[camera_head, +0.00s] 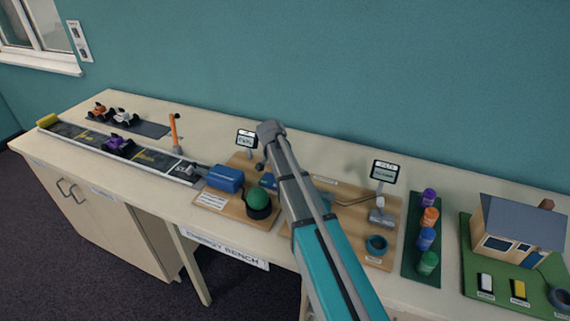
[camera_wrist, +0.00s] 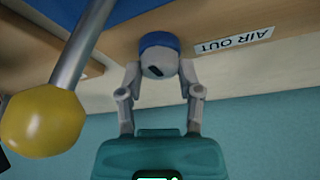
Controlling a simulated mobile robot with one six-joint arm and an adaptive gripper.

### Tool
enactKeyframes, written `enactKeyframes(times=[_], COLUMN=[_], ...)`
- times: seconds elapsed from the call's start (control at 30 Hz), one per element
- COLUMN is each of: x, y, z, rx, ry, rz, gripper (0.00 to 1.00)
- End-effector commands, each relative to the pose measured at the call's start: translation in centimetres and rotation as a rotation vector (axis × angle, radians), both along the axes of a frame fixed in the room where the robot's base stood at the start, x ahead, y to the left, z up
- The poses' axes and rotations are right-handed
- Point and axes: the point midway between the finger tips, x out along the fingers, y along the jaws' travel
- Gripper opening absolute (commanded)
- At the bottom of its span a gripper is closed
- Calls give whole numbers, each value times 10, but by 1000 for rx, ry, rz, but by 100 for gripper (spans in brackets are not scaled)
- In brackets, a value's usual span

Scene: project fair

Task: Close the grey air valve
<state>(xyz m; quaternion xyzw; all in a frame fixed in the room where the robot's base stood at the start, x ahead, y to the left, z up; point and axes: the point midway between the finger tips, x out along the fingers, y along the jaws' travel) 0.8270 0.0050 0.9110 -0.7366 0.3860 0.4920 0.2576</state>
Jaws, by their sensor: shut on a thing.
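In the wrist view, the grey air valve (camera_wrist: 158,60) is a round grey knob with a dark mark on its face. It sits on a blue base (camera_wrist: 158,40) beside a white label reading AIR OUT (camera_wrist: 234,40). My gripper (camera_wrist: 161,72) has one finger on each side of the knob and is shut on it. In the head view, my arm covers the valve and my fingers. The direction of the knob's mark relative to open or closed cannot be told.
A grey rod with a yellow ball (camera_wrist: 42,120) stands close to the left of my gripper in the wrist view. On the bench, a green dome (camera_head: 258,198) and a blue box (camera_head: 225,178) stand left of my arm. A small display (camera_head: 246,138) stands behind.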

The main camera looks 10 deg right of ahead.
Motion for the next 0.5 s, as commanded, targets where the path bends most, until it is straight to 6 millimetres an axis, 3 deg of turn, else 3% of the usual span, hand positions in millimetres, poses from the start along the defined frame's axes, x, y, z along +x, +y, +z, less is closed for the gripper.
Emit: enactKeyframes(times=[0.5], x=[1], y=[0], z=[0], rx=[1], ry=[-2], rz=[-32], gripper=[0])
